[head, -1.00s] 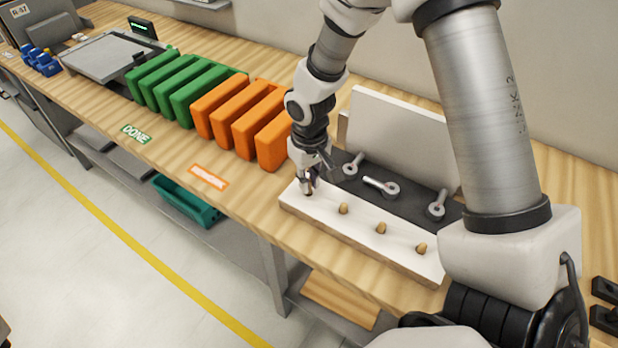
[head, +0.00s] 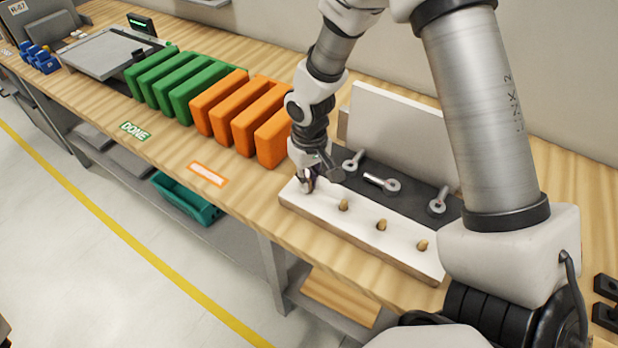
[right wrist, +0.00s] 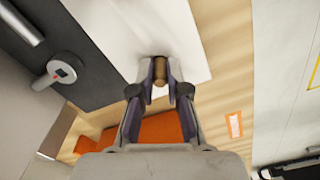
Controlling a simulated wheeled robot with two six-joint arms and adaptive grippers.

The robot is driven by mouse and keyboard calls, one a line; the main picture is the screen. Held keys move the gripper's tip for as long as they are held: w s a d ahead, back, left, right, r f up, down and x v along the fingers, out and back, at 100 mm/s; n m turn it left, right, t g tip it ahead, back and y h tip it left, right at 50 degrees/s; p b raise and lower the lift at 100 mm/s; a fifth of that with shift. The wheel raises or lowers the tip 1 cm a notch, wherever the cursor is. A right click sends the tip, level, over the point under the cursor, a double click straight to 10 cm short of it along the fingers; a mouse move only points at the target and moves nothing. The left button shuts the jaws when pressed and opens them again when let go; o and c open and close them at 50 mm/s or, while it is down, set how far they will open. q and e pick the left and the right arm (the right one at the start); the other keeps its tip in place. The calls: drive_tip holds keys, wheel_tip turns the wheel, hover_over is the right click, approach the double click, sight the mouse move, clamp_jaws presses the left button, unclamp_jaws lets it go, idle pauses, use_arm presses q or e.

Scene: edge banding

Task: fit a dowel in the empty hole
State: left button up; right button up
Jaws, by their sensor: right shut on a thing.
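My right gripper (head: 307,184) is at the left end of the white board (head: 408,258). In the right wrist view its two fingers (right wrist: 160,75) are shut on a brown wooden dowel (right wrist: 160,70). The dowel is at the board, close to its end; whether its tip is inside a hole is hidden. Three other dowels stand upright in a row along the board: the nearest to the gripper (head: 343,205), a middle one (head: 381,225) and one toward the right end (head: 422,246). My left gripper is not in view.
A dark fixture with clamps (head: 381,182) lies behind the board, with a pale upright panel (head: 400,125) behind it.

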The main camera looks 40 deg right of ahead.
drive_tip(key=shift+f, duration=0.35)
idle(0.4)
drive_tip(key=o, duration=0.8)
wheel_tip(320, 180, up, 5)
drive_tip(key=p, duration=0.4)
idle(0.5)
